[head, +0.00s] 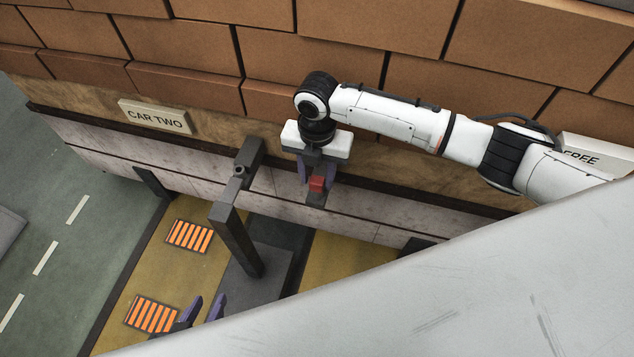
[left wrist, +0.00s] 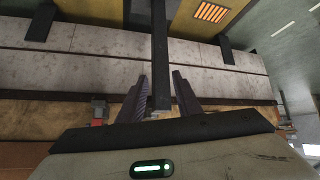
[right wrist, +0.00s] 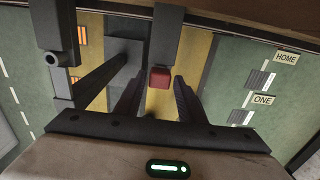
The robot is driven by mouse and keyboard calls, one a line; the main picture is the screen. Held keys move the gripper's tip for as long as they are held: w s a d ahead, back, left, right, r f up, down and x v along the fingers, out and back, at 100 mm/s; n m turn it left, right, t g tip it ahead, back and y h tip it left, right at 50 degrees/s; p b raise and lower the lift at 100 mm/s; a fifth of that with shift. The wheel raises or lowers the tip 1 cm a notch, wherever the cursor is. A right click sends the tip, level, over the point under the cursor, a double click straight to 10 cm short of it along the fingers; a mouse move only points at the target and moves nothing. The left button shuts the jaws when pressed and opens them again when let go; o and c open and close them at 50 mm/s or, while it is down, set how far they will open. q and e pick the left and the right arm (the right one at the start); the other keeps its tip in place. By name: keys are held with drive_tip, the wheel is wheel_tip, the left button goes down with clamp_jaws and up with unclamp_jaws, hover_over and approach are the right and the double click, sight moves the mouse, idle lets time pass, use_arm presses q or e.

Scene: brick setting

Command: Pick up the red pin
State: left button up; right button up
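The red pin (head: 316,183) is a small red block on a dark bracket at the ledge below the brick wall. In the right wrist view the red pin (right wrist: 160,78) shows near the middle, at the end of a dark bar. My right gripper (head: 317,178) points down with its fingers apart, one on each side of the pin; I see no contact. My left gripper (head: 206,304) is at the bottom of the head view, with its fingers apart. In the left wrist view a dark post (left wrist: 160,60) shows between or beyond those fingers; a small red patch shows far left.
A dark post (head: 236,240) with a bracket stands left of the pin. A "CAR TWO" sign (head: 155,117) is on the wall and a "FREE" sign (head: 592,155) is partly hidden. Orange grilles (head: 190,236) lie on the yellow floor. A large pale surface, possibly mine, covers the lower right.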

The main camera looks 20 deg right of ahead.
clamp_jaws()
drive_tip(key=shift+r, duration=0.15)
